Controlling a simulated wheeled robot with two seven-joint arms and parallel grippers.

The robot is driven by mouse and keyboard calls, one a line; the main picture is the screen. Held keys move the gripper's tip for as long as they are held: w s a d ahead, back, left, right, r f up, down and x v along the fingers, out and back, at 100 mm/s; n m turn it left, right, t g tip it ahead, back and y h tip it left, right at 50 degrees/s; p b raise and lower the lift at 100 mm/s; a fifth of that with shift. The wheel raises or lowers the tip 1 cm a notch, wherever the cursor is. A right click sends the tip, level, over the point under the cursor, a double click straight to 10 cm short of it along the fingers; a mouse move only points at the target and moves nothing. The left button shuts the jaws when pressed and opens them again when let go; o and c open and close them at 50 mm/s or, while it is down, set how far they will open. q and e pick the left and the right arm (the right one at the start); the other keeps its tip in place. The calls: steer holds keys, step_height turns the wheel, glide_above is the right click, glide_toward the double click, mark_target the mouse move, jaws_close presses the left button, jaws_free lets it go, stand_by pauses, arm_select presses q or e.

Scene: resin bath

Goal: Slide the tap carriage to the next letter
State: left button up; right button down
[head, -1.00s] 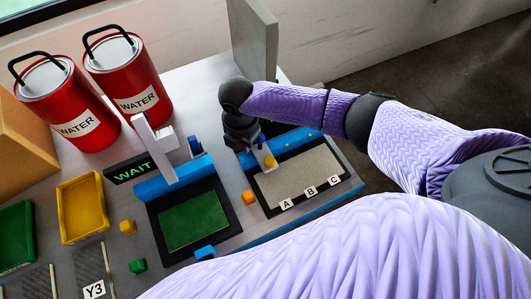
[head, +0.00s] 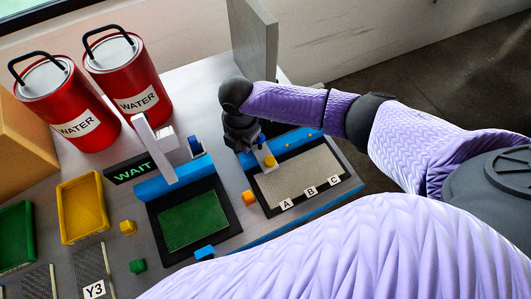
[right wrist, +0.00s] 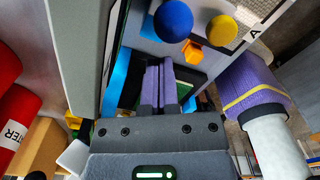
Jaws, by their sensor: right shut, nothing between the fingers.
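The tap carriage (head: 265,156) is a pale piece with a yellow knob and a blue knob, on the blue rail behind the grey tray (head: 298,175). It stands toward the left end, on the A side of the row of letters A (head: 286,204), B (head: 310,191) and C (head: 333,180). My right gripper (head: 250,145) is at the carriage's left side. In the right wrist view its purple fingers (right wrist: 160,64) are shut and empty, just short of the blue knob (right wrist: 173,20) and yellow knob (right wrist: 222,29). I cannot tell whether they touch the carriage. My left gripper is out of view.
A grey upright panel (head: 254,40) stands behind the right gripper. To the left are a green bath (head: 192,222), a WAIT display (head: 130,170), a yellow tray (head: 62,224) and two red WATER cans (head: 128,75). An orange cube (head: 249,197) lies beside the lettered tray.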

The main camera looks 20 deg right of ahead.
mark_target(264, 151)
steer(key=shift+f, duration=0.4)
steer(key=shift+f+b, duration=0.35)
steer(key=shift+b, duration=0.05)
steer(key=shift+d, duration=0.1)
steer(key=shift+d, duration=0.1)
steer(key=shift+d, duration=0.75)
